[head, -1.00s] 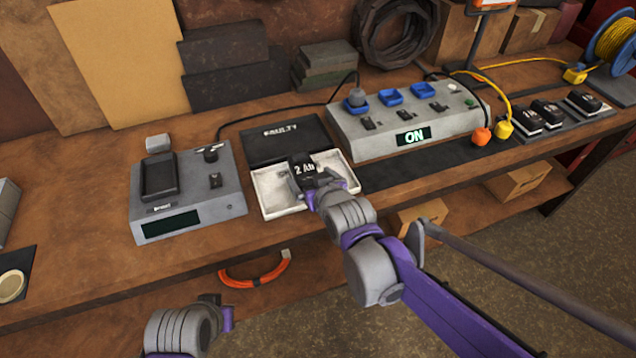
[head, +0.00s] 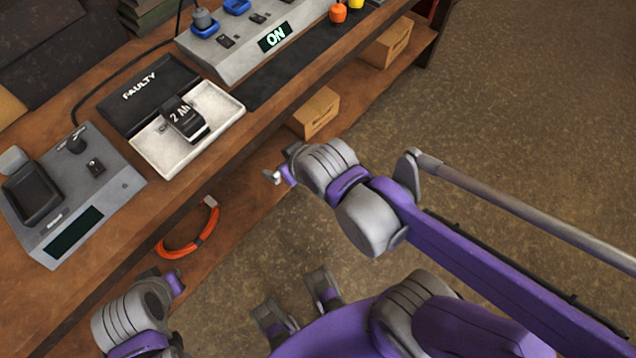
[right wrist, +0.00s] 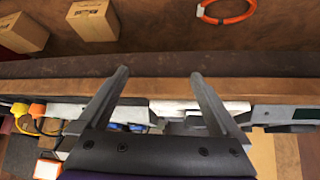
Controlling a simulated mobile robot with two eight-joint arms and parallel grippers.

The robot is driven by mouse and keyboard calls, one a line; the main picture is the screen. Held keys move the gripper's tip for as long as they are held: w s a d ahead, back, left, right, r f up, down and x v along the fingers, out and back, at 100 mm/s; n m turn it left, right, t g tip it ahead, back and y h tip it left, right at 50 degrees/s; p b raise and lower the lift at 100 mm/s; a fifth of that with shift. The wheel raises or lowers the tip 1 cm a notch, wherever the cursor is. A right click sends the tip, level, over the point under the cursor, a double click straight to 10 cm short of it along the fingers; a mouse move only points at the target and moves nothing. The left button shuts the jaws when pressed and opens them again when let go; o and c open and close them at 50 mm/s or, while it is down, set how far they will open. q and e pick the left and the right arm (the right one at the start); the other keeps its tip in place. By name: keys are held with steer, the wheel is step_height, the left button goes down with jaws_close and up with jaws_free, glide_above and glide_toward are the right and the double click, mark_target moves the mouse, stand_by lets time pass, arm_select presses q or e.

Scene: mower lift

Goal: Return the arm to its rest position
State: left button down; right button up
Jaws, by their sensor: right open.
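My right gripper (head: 274,172) is held in front of the bench edge in the head view, clear of the bench top. In the right wrist view its two fingers (right wrist: 160,90) are spread apart with nothing between them. A black battery marked 2 Ah (head: 184,119) lies in the white tray (head: 226,108) by the FAULTY panel (head: 140,86), apart from the gripper. My left gripper (head: 160,280) shows at the lower left of the head view, and its fingers are not clear enough to judge.
A grey tester box (head: 120,185) stands left of the tray. A grey charger with an ON display (head: 276,38) stands behind. Cardboard boxes (head: 316,112) and an orange cable loop (head: 190,232) lie on the lower shelf. Bare floor (head: 480,110) lies to the right.

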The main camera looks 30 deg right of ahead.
steer(key=s+d+f+m+g, duration=0.1)
steer(key=s+d+f+g, duration=0.1)
steer(key=s, duration=0.6)
step_height(320, 180, down, 2)
steer(key=shift+s+d+f+g+h, duration=0.15)
steer(key=shift+d+g+h, duration=0.2)
steer(key=shift+d, duration=0.55)
step_height(320, 180, up, 6)
steer(key=w+p, duration=0.1)
steer(key=p, duration=0.4)
steer(key=shift+w, duration=0.1)
